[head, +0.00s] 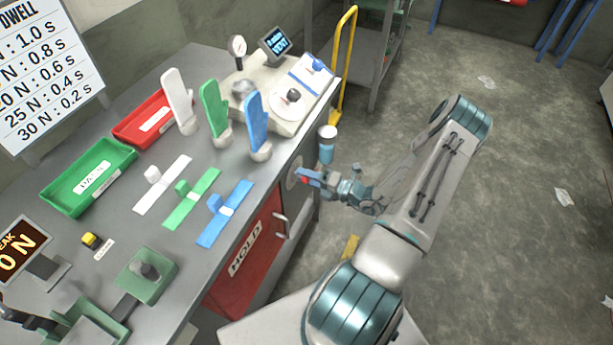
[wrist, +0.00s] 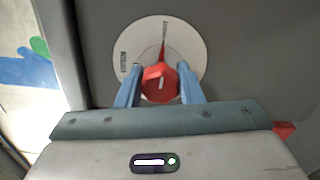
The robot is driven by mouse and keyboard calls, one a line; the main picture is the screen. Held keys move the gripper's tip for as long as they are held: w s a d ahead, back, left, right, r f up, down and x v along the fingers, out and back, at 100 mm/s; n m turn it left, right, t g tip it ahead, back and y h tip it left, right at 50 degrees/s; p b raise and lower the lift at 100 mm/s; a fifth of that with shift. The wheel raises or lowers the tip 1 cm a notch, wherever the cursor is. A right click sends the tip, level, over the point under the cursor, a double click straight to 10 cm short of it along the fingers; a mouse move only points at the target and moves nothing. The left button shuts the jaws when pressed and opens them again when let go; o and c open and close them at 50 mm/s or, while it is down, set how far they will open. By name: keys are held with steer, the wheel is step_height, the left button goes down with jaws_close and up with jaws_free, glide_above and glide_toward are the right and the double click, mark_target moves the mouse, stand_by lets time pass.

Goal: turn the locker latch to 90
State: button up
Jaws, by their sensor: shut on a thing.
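The locker latch is a red knob with a pointer (wrist: 159,86) on a round white dial (wrist: 190,45) in the wrist view. Its pointer tip aims at the upper part of the dial, near a printed mark. My gripper (wrist: 160,84) has its two blue fingers on either side of the knob, shut on it. In the head view my gripper (head: 306,178) is at the dial beside the table's right edge, and the knob is mostly hidden there. The red locker door marked HOLD (head: 246,250) is under the table and looks closed.
The grey table (head: 125,220) holds green (head: 88,178) and red (head: 150,118) trays, hand forms, and coloured glove strips. A machine (head: 285,90) stands at its far end. A door handle (head: 281,226) sticks out below my gripper. Open floor (head: 520,200) lies to the right.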

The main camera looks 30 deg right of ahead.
steer(key=o, duration=1)
steer(key=shift+c, duration=0.2)
steer(key=b+v, duration=0.2)
steer(key=v, duration=1.1)
steer(key=shift+s+d, duration=0.25)
steer(key=shift+s, duration=0.05)
